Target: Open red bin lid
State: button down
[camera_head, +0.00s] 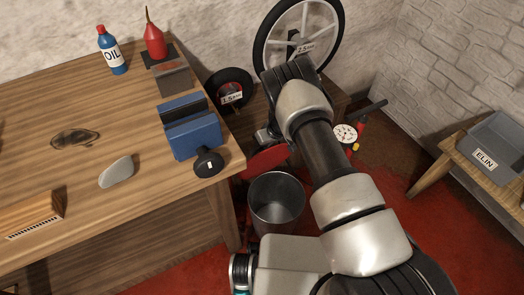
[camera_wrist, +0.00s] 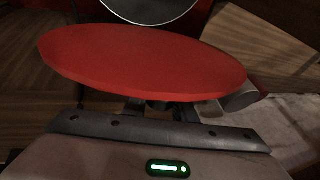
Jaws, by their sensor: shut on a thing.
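The grey metal bin (camera_head: 277,203) stands on the red floor beside the workbench, and its open mouth shows a dark inside. Its round red lid (camera_head: 265,161) is raised off the mouth, tilted up behind the bin. In the wrist view the lid (camera_wrist: 145,62) spans the picture, with part of the bin's rim (camera_wrist: 150,18) beyond it. My gripper (camera_wrist: 158,108) is shut on the lid at its near edge; the lid partly hides the fingertips. In the head view my arm hides most of the gripper.
The wooden workbench (camera_head: 130,130) stands close left of the bin, with a blue vise (camera_head: 190,130) at its corner. A grey ELIN box (camera_head: 490,150) sits on a table at right. Red floor (camera_head: 440,225) is open at right.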

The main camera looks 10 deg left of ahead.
jog(key=shift+w+a+f+g+h, duration=0.2)
jog(key=shift+w+a+g+h, duration=0.1)
jog(key=shift+w+a+g, duration=0.1)
jog(key=shift+s+d, duration=0.1)
jog(key=c, duration=1.6)
grip_release()
jog(key=shift+f, duration=0.1)
jog(key=shift+o, duration=0.7)
jog(key=p+v, duration=0.4)
jog(key=v, duration=1.3)
jog(key=shift+r, duration=0.35)
